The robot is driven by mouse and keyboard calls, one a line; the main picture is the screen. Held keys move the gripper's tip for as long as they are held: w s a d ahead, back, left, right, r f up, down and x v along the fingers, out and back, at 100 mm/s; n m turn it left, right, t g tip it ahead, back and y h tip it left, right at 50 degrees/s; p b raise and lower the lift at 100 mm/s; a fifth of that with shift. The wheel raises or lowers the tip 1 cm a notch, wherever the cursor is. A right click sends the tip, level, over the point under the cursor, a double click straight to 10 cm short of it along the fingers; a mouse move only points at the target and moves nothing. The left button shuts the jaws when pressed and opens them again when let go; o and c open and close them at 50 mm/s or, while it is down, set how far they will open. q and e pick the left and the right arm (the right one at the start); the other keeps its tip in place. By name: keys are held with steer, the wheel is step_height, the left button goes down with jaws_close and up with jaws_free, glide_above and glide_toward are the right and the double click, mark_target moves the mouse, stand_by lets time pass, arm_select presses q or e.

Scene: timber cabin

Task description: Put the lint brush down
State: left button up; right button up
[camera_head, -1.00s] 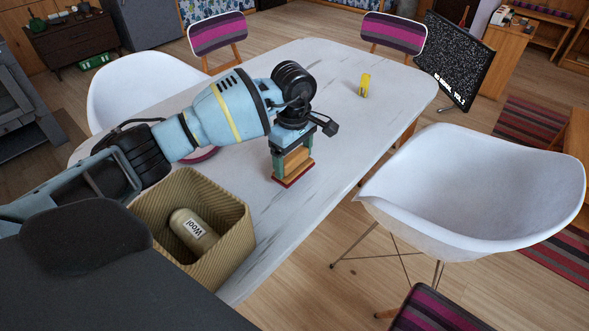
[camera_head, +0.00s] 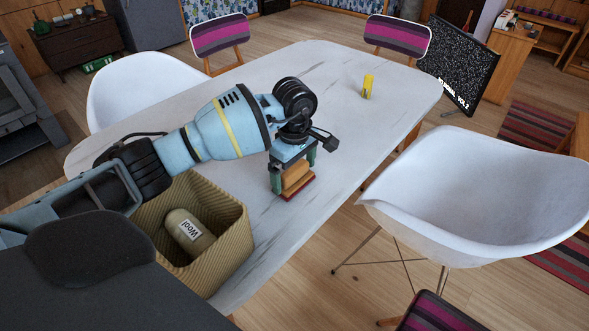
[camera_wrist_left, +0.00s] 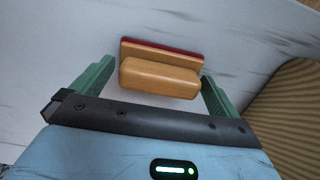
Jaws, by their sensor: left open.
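The lint brush (camera_head: 297,179) has an orange-brown wooden handle and a dark red base. It stands on the white table (camera_head: 330,75), base down, near the table's right edge. My left gripper (camera_head: 292,178) is open around the brush's handle from above. In the left wrist view the brush (camera_wrist_left: 160,76) lies between the two green fingers of the left gripper (camera_wrist_left: 156,88), with gaps on both sides. My right gripper is not in view.
A woven tan basket (camera_head: 245,235) holding a bottle labelled "Wool" (camera_head: 188,230) stands at the table's near side. A yellow object (camera_head: 368,87) stands farther back. White chairs (camera_head: 480,190) flank the table. The table's middle is clear.

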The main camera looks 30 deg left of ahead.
mark_target(294, 168)
arm_select(q)
steer(key=shift+r, duration=0.1)
step_height(294, 168, up, 12)
stand_by(0.5)
